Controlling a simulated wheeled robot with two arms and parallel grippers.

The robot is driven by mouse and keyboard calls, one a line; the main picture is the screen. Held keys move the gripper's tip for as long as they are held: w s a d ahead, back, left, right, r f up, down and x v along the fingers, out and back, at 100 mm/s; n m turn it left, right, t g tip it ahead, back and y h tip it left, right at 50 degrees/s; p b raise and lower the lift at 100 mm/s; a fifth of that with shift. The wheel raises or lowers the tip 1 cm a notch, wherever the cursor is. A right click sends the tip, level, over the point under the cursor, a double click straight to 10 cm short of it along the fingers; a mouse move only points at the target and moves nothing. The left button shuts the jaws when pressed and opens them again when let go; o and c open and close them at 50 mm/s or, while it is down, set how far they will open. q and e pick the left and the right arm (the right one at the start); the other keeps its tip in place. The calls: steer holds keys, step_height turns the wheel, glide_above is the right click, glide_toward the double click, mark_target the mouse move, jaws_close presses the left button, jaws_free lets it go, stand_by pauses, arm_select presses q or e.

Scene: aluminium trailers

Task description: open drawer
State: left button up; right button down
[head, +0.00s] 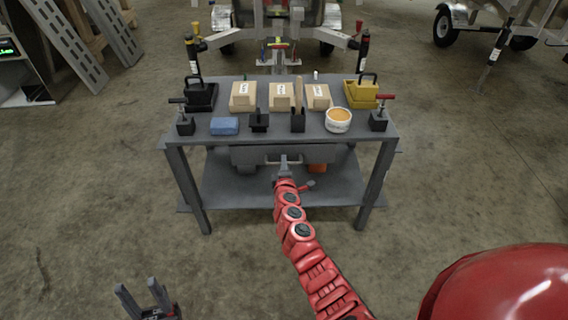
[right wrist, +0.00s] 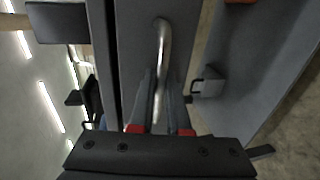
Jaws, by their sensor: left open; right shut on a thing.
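The grey drawer (head: 248,156) hangs under the top of a dark grey workbench (head: 290,134). Its front (right wrist: 138,30) fills the upper middle of the right wrist view, with a bare metal bar handle (right wrist: 162,45). No drawer interior shows. My right gripper (head: 284,170) is at the drawer front, with one finger on each side of the handle, shut on it. Its fingers also show in the right wrist view (right wrist: 159,88). In the head view the gripper partly hides the handle. My left gripper (head: 143,293) is open and empty, low at the left, away from the bench.
The bench top holds several boxes (head: 283,97), a blue block (head: 224,126), a white tub (head: 338,120) and black and yellow holders. Trailers stand behind. The floor before the bench is clear.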

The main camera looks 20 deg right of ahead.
stand_by(0.6)
steer(key=f+v, duration=0.2)
steer(key=v, duration=0.8)
steer(key=s+f+b+v, duration=0.1)
steer(key=f+v, duration=0.1)
steer(key=v, duration=0.9)
steer(key=shift+a+f, duration=0.2)
steer(key=shift+w, duration=0.15)
steer(key=c, duration=0.9)
jaws_free()
